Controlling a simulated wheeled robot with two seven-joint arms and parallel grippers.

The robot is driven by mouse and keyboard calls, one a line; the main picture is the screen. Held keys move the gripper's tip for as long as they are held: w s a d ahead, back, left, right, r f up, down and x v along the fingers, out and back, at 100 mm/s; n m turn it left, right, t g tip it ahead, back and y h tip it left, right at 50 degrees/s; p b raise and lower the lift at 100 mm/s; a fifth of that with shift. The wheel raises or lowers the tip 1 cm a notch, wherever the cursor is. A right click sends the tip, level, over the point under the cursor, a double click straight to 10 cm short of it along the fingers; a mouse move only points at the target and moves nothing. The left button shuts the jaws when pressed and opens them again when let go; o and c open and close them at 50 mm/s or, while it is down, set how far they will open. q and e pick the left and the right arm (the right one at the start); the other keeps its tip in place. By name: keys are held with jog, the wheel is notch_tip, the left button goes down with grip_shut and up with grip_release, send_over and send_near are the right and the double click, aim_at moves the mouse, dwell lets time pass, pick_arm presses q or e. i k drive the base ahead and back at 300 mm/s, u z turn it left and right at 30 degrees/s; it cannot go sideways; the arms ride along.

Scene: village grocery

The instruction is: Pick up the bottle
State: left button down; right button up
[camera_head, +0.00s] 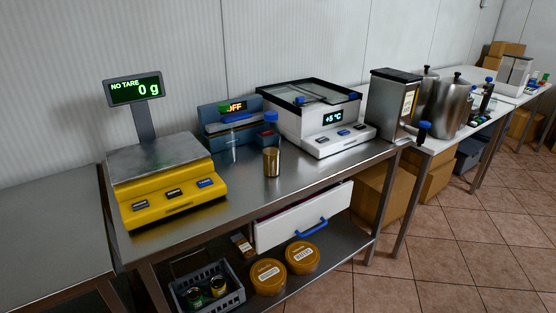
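A bottle (271,160) stands upright on the steel table, in the middle of the view. It has a blue cap and a brownish lower part. It stands in front of the blue device and to the left of the white cooling box. Neither of my grippers shows in the head view.
A yellow scale (170,208) reading 0 g stands left on the steel table (262,205). A blue device (226,125) reading OFF and a white box (345,139) reading +5°C stand behind and right. Below are a drawer (290,222), a grey crate (233,298) and round tubs (302,257).

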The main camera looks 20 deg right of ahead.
aim_at(271, 134)
jog(key=z, duration=0.95)
jog(key=i, duration=0.75)
jog(key=u, duration=0.95)
